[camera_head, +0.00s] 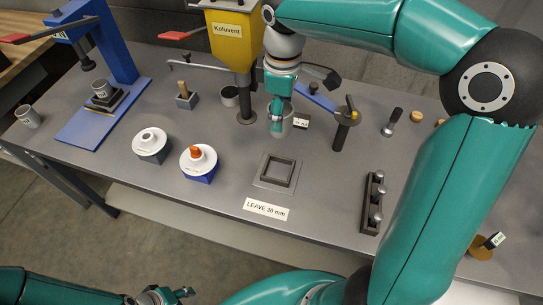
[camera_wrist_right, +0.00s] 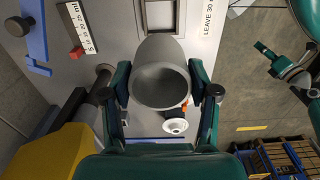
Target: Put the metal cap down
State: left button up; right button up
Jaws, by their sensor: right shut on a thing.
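The metal cap (camera_head: 287,122) is a grey, hollow cup. In the head view it hangs at my right gripper (camera_head: 277,112), above the bench and behind the square frame (camera_head: 277,173). In the right wrist view the cap (camera_wrist_right: 150,52) sits between the two fingers of my right gripper (camera_wrist_right: 162,92), its round opening towards the camera. The fingers press on its sides. Whether its lower end touches the bench is hidden. My left gripper (camera_head: 165,295) is at the bottom edge of the head view, away from the bench, with its fingers apart and nothing between them.
The yellow press (camera_head: 233,40) stands just left of my right gripper, and a dark post (camera_head: 342,130) stands to its right. Two white-topped insulator pieces (camera_head: 150,145) (camera_head: 200,160) are to the left. A pin rack (camera_head: 373,205) is at right. Bench around the label (camera_head: 266,209) is clear.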

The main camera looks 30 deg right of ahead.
notch_tip(320, 180, down, 18)
jog(key=shift+a+f, duration=0.1)
jog(key=shift+f, duration=0.15)
jog(key=shift+f, duration=0.1)
jog(key=o, duration=1.5)
notch_tip(320, 180, up, 12)
jog(key=shift+r, duration=0.1)
